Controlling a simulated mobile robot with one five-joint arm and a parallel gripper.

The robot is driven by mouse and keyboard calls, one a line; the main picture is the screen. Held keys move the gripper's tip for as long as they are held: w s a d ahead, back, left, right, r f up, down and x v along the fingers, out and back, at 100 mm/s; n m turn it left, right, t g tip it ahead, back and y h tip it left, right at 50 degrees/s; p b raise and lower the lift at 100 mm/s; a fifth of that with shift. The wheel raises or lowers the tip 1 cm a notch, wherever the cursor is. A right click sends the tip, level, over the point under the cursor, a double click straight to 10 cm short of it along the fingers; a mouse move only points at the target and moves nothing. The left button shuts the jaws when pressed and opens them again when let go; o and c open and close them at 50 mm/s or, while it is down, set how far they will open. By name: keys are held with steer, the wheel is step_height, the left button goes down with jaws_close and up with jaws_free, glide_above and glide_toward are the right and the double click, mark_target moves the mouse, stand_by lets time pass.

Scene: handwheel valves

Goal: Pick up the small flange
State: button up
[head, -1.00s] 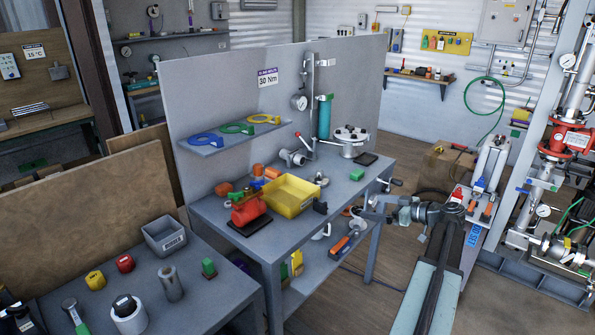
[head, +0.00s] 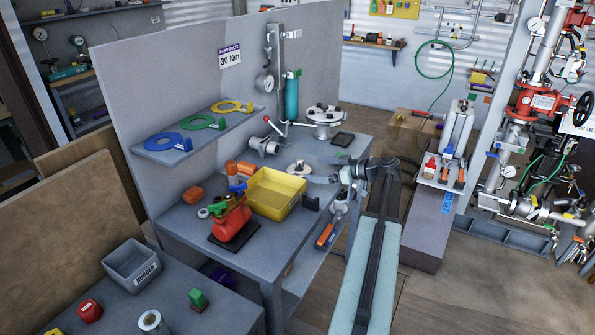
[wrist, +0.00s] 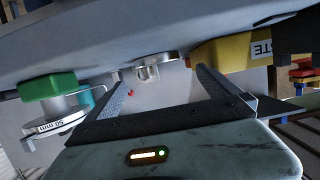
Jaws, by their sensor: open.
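The small flange (head: 299,168), a grey disc with a raised hub, lies on the grey workbench (head: 330,220) just right of the yellow bin. What looks like the same flange (wrist: 149,70) shows in the wrist view, where the bench appears at the top. It lies beyond and between my fingertips, apart from them. My gripper (head: 324,178) is open at the bench's right side, close to the flange. In the wrist view my gripper (wrist: 163,80) has both fingers spread with nothing between them.
The yellow bin (head: 268,203) stands left of the flange; it also shows in the wrist view (wrist: 232,51). A red valve body (head: 232,222) stands before it. A green block (wrist: 42,87) appears left in the wrist view. A larger flanged assembly (head: 325,118) stands behind.

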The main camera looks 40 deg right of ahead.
mark_target(298, 169)
steer(key=x, duration=0.2)
steer(key=b+x, duration=0.1)
steer(key=x, duration=0.1)
steer(key=b+x, duration=0.1)
steer(key=x, duration=0.1)
steer(key=shift+w+d+f, duration=0.1)
steer(key=shift+f, duration=0.35)
steer(key=shift+r, duration=0.1)
steer(key=c, duration=2)
